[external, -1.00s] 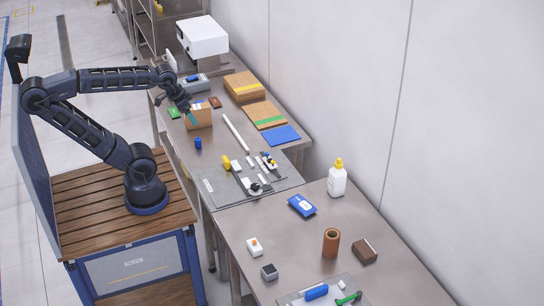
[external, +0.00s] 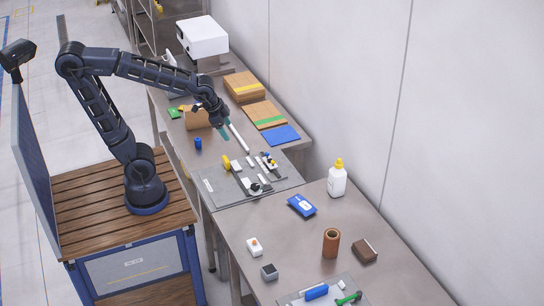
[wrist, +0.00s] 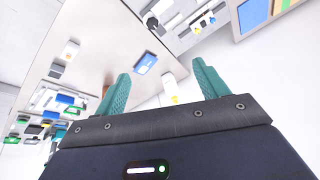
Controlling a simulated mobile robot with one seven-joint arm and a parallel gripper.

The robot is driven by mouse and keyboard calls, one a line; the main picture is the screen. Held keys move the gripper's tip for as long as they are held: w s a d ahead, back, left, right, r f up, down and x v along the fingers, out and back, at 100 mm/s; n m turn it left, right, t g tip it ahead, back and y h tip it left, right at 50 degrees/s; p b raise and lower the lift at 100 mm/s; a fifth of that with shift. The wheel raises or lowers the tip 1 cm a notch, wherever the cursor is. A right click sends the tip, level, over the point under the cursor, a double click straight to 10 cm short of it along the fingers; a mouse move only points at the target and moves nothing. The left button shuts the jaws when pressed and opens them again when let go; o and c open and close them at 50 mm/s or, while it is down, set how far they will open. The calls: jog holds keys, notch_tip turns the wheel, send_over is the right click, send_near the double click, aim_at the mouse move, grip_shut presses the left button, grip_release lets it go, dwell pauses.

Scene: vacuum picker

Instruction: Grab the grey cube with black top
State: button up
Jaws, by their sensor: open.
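The grey cube with a black top (external: 269,272) sits on the near metal table, at the front left of its top, just below a white block with an orange top (external: 255,247). In the wrist view a small dark-topped block (wrist: 57,71) at the left may be this cube, but it is too small to be sure. My gripper (external: 225,131) hangs in the air over the far table, well away from the cube. Its teal fingers (wrist: 163,82) are spread apart with nothing held between them.
A blue pouch (external: 302,205), a white bottle with yellow cap (external: 337,180), a brown cylinder (external: 331,243) and a brown box (external: 365,251) stand on the near table. A grey plate with tools (external: 210,188) lies between. Bare table surrounds the cube's left and right.

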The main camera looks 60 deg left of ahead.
jog(key=w+d+f+m+h, duration=0.1)
jog(key=w+d+f+m, duration=0.3)
jog(key=d, duration=0.6)
jog(key=m+g+h, duration=0.3)
jog(key=m+g, duration=0.1)
jog(key=m, duration=0.4)
send_near(269, 269)
jog(key=shift+x, duration=5.3)
jog(key=shift+w, duration=0.1)
jog(key=c, duration=1.1)
